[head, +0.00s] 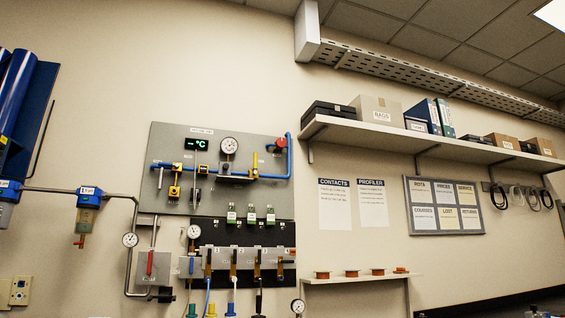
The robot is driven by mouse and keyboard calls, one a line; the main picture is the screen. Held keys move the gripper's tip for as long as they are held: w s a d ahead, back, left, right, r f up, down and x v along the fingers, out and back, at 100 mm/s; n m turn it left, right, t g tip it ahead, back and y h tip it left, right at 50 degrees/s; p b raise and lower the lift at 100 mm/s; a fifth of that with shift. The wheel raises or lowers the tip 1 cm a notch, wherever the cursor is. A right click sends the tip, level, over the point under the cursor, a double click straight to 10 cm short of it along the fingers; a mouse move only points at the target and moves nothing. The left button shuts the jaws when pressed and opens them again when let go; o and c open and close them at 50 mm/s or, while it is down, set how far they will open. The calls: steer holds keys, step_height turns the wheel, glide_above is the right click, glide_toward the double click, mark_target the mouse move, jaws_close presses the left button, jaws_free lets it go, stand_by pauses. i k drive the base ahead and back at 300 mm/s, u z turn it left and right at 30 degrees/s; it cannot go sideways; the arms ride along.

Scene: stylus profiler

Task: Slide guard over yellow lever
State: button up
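A grey wall panel (212,200) at the left of the middle carries gauges, valves and a blue pipe (291,155). A small upright yellow lever (255,160) stands on the blue pipe, right of a round gauge (229,146). Yellow blocks (175,181) sit further left on the panel. I cannot tell which part is the guard; the parts are too small. My gripper is not in view.
A dark lower panel (240,234) holds several valves with hoses below. A red handle (150,263) is at its left. A loaded shelf (420,139) and a small low shelf (340,280) project from the wall at right.

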mark_target(225, 168)
steer(key=u, duration=1)
steer(key=i, duration=1.5)
steer(key=z, duration=0.75)
